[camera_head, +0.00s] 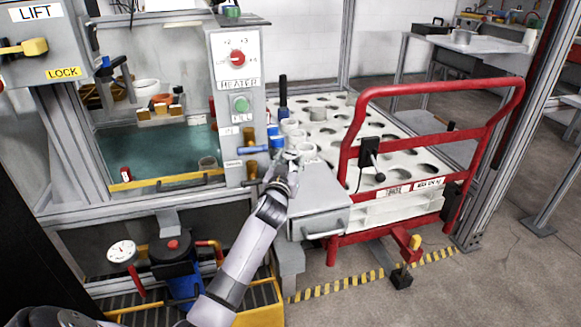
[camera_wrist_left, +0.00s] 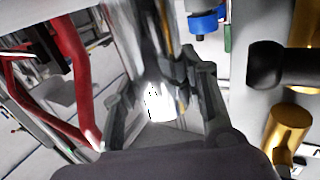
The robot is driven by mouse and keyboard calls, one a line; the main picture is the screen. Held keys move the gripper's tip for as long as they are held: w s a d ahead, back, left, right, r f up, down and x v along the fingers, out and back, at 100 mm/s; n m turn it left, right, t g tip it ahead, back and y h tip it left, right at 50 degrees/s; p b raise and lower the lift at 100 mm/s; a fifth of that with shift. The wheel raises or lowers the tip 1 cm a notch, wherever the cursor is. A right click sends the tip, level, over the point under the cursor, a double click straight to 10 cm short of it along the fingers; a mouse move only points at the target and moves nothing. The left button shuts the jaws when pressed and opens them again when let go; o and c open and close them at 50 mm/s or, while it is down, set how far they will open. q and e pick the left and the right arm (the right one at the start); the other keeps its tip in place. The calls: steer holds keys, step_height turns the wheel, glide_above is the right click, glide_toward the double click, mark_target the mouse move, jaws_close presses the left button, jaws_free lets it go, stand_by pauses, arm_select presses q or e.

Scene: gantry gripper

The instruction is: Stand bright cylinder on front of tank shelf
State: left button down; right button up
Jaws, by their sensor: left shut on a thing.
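My left gripper (camera_head: 287,168) is at the back left corner of the grey drawer box, right of the heater panel. In the left wrist view its fingers (camera_wrist_left: 160,112) are shut on a shiny, bright cylinder (camera_wrist_left: 157,98) that stands out between them. In the head view the held cylinder is too small and crowded to make out clearly. The tank (camera_head: 150,150) with teal liquid is to the left, behind a yellow front rim. A small ledge (camera_head: 160,118) at its back holds several small orange and dark pieces. My right gripper is not in view.
The heater panel (camera_head: 236,80), with knobs and a blue-handled valve (camera_head: 252,150), stands between gripper and tank. A red-railed cart (camera_head: 345,140) with a white holed top is on the right. Pale cylinders (camera_head: 292,128) stand close behind the gripper. The grey drawer box (camera_head: 318,195) is beside it.

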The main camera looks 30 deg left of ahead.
arm_select(q)
steer(key=shift+f, duration=0.1)
steer(key=c, duration=1)
jaws_free()
steer(key=shift+o, duration=0.2)
steer(key=shift+s+f, duration=0.1)
steer(key=shift+s, duration=0.05)
